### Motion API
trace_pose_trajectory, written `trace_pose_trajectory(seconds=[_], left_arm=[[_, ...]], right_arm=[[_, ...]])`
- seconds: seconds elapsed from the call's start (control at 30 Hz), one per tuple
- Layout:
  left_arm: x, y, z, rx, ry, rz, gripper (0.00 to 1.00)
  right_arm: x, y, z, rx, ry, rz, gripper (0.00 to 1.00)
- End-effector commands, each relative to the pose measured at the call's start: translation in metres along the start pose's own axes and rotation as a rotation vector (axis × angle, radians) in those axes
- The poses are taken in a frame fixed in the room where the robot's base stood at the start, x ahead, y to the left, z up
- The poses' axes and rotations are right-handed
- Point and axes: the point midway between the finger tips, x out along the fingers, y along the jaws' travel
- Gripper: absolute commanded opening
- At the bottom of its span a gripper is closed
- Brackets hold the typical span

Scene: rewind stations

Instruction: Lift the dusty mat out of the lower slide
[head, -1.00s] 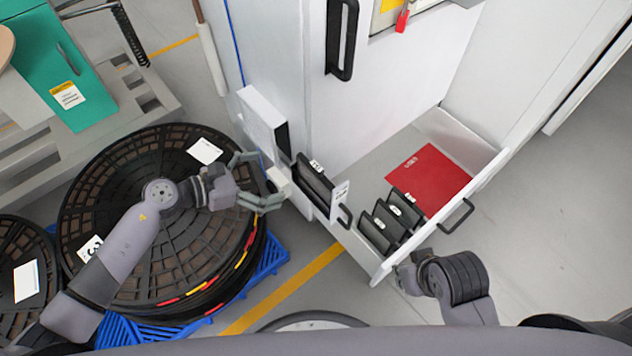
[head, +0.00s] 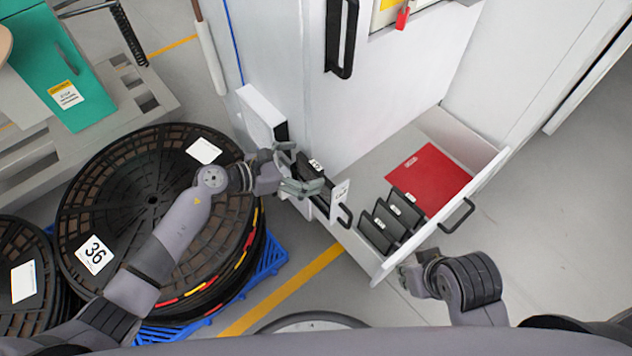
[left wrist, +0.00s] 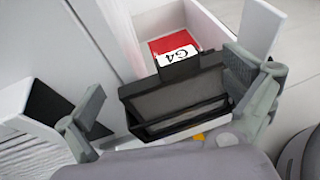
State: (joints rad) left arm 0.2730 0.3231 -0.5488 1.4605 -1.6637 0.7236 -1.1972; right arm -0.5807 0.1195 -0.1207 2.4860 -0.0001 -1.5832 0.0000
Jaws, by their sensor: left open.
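The dusty mat (left wrist: 180,103) is a grey panel in a black frame with a white tab marked G4. It stands in the narrow lower slide (head: 340,196) pulled out of the white cabinet; the head view shows it partly covered by my gripper. My left gripper (head: 298,170) is open over the slide. In the left wrist view its fingers (left wrist: 170,108) stand wide apart, one on each side of the mat, with no clear contact. My right gripper (head: 408,276) is near the front of the wide drawer; its fingers are too unclear to judge.
The wide open drawer (head: 388,262) holds a red folder (head: 428,178) and several black framed pieces (head: 392,220). A white upper slide (head: 262,112) juts out just behind the lower one. Large black reels (head: 130,220) on a blue pallet stand left. Floor right of the drawer is clear.

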Motion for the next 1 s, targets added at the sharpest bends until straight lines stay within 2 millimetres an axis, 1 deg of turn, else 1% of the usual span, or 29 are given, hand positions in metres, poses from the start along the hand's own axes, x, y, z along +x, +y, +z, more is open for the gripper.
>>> trace_pose_trajectory(seconds=[0.03, 0.07, 1.0], left_arm=[[-0.0002, 0.0, 0.0001, 0.0, 0.0, 0.0, 1.0], [-0.0002, 0.0, 0.0002, 0.0, 0.0, 0.0, 0.98], [-0.0005, -0.0001, -0.0001, -0.001, 0.0, 0.0, 0.35]], right_arm=[[0.0002, 0.0002, 0.0003, 0.0, -0.001, 0.0, 0.18], [0.0004, 0.0002, 0.0004, 0.0, -0.001, 0.0, 0.18], [0.002, 0.0008, 0.001, -0.001, -0.003, 0.002, 0.18]])
